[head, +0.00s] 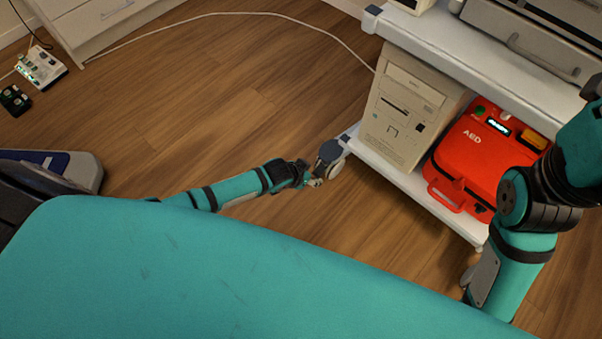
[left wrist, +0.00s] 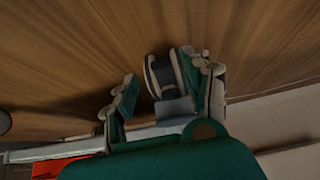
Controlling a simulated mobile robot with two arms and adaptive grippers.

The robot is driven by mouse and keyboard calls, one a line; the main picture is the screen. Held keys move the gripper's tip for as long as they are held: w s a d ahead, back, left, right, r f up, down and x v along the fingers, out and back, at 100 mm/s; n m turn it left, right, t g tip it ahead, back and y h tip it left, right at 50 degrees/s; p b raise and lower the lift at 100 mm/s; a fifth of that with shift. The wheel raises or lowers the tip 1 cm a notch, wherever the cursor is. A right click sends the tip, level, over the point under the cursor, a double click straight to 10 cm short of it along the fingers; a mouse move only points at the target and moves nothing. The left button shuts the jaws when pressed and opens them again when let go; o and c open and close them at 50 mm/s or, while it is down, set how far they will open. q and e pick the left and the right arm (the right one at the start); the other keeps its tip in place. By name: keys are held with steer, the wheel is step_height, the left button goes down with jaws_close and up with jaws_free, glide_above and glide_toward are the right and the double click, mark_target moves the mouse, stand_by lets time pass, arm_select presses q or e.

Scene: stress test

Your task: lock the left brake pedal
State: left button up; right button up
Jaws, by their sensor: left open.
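The left caster (head: 330,160) of the white cart shows in the head view at the cart's near left corner, partly behind my left gripper (head: 312,182). In the left wrist view the caster's dark wheel (left wrist: 159,74) lies between my gripper's two fingers (left wrist: 163,95). A blue-grey tab, apparently the brake pedal (left wrist: 173,108), shows below the wheel. The gripper is open around the caster. The right finger is close beside the wheel; I cannot tell if it touches. Whether the pedal is up or down is unclear. My right arm shows at the right, its gripper out of view.
The cart's lower shelf (head: 400,184) holds a beige computer tower (head: 404,115) and a red AED case (head: 482,150). A white cable (head: 220,14) crosses the wooden floor.

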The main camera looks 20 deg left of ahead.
arm_select(q)
steer(key=v, duration=0.8)
steer(key=shift+w, duration=0.1)
